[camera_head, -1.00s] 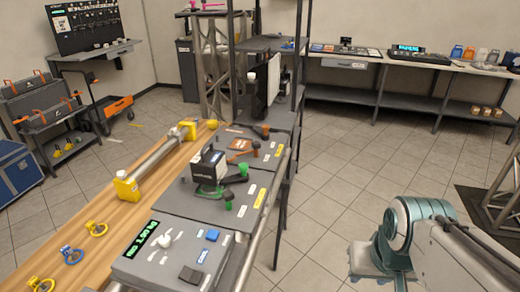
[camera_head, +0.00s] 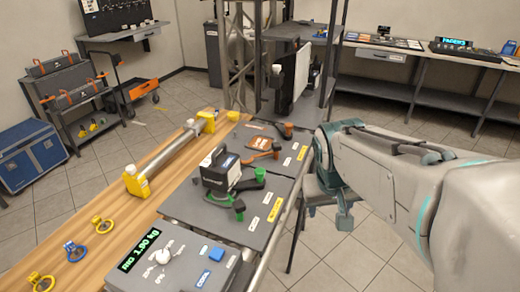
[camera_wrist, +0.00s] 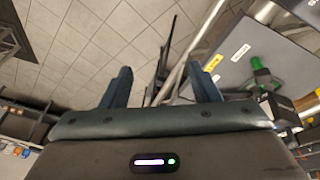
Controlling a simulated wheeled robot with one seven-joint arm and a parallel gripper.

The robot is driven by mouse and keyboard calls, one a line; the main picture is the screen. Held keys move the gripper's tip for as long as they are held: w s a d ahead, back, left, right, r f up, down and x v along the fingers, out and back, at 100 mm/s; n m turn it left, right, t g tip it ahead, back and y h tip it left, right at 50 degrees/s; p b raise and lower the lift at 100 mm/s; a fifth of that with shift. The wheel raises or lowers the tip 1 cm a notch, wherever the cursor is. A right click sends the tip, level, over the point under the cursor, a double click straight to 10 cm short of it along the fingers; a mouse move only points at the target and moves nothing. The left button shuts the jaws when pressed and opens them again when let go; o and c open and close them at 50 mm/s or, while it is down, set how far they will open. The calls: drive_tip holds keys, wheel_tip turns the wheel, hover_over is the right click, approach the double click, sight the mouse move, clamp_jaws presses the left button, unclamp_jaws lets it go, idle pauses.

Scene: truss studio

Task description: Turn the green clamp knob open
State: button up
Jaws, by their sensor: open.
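The green clamp (camera_head: 215,192) sits with a black block on a dark grey panel at the right edge of the wooden bench. A bright green knob (camera_head: 239,206) shows at its near right side, and a dark green knob or lever end (camera_head: 260,174) is farther right. Green parts also show at the upper right of the wrist view (camera_wrist: 257,64). My gripper (camera_wrist: 162,88) is open and empty, with its two dark fingers apart. In the head view my gripper (camera_head: 343,212) hangs over the floor, right of the panel and apart from the clamp.
An orange clamp (camera_head: 262,146) lies on the panel behind. A control box with a green display (camera_head: 140,250) stands in front. A yellow-ended tube (camera_head: 165,157) and several rings lie on the bench. Dark rack posts (camera_head: 330,60) rise behind; open floor lies right of the bench.

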sight(260, 171)
drive_tip(key=w+a+n+t+y, duration=0.1)
drive_tip(key=w+a, duration=0.6)
drive_tip(key=w, duration=0.3)
drive_tip(key=w+a+n+y, duration=0.1)
drive_tip(key=w+a, duration=0.6)
drive_tip(key=w, duration=0.3)
drive_tip(key=x, duration=1.2)
drive_tip(key=shift+w+a+f, duration=0.2)
drive_tip(key=shift+w+a, duration=0.15)
drive_tip(key=shift+a, duration=0.05)
drive_tip(key=shift+b, duration=0.35)
clamp_jaws()
